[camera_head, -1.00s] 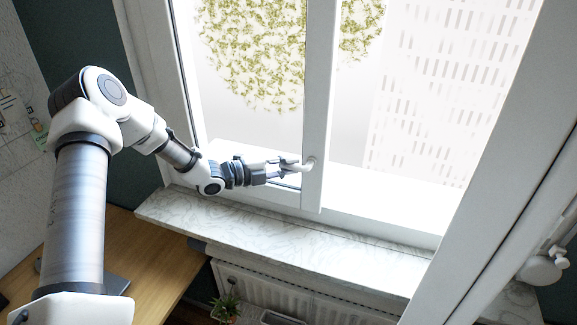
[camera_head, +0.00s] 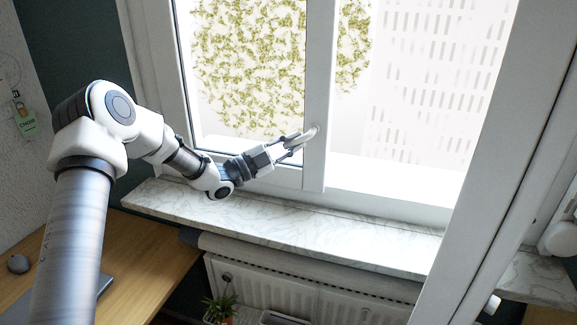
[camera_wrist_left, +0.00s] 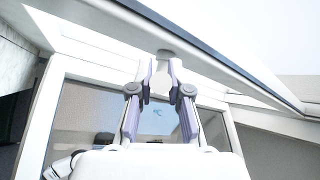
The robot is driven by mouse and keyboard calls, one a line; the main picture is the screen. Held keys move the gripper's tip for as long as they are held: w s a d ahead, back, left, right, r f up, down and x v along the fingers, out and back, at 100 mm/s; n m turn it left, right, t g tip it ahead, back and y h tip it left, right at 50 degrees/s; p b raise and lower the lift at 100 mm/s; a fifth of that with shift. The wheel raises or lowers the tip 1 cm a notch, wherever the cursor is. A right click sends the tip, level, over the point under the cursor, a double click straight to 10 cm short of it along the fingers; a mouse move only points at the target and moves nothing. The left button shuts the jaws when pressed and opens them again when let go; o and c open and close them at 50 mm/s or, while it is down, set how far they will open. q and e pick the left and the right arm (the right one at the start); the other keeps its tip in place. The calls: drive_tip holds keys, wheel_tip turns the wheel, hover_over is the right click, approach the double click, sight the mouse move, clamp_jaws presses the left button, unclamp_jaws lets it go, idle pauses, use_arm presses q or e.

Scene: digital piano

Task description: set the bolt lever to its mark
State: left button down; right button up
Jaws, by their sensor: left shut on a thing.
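The white bolt lever (camera_head: 314,130) sits on the upright white post of the window, its base against the frame. My left gripper (camera_head: 300,140) reaches it from the lower left, with its fingers closed around its free end. In the left wrist view, the white lever (camera_wrist_left: 160,84) shows between the two fingertips (camera_wrist_left: 161,74), and its round base is just beyond them. The fingers cover part of the lever. I cannot make out a mark in either view. My right gripper is in neither view.
The marble sill (camera_head: 300,225) below the window is clear. A white radiator (camera_head: 265,285) and a small potted plant (camera_head: 220,308) are under it. A wooden desk (camera_head: 150,255) stands at the left. A broad white frame member (camera_head: 490,180) slants across the right side.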

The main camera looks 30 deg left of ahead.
use_arm(q)
drive_tip(key=shift+w+d+f+n+t+y+b, duration=0.15)
drive_tip(key=shift+d+f+n+t+y+b, duration=0.4)
drive_tip(key=shift+n+t+y+b, duration=2)
drive_tip(key=shift+w+d+f+n+t+y+b, duration=0.35)
drive_tip(key=shift+d+n+y+b, duration=0.85)
drive_tip(key=shift+n+b, duration=2.85)
drive_tip(key=shift+d+f+n+t+y+b, duration=0.3)
drive_tip(key=shift+n+t+y+b, duration=1.3)
drive_tip(key=shift+n+y+b, duration=1.6)
drive_tip(key=shift+d+r+m+h+b, duration=0.1)
drive_tip(key=shift+m+h+b, duration=0.2)
drive_tip(key=shift+h+b, duration=0.4)
drive_tip(key=c, duration=1.1)
unclamp_jaws()
approach(317, 132)
drive_tip(key=v, duration=0.3)
drive_tip(key=shift+w+f, duration=0.2)
drive_tip(key=shift+f, duration=0.05)
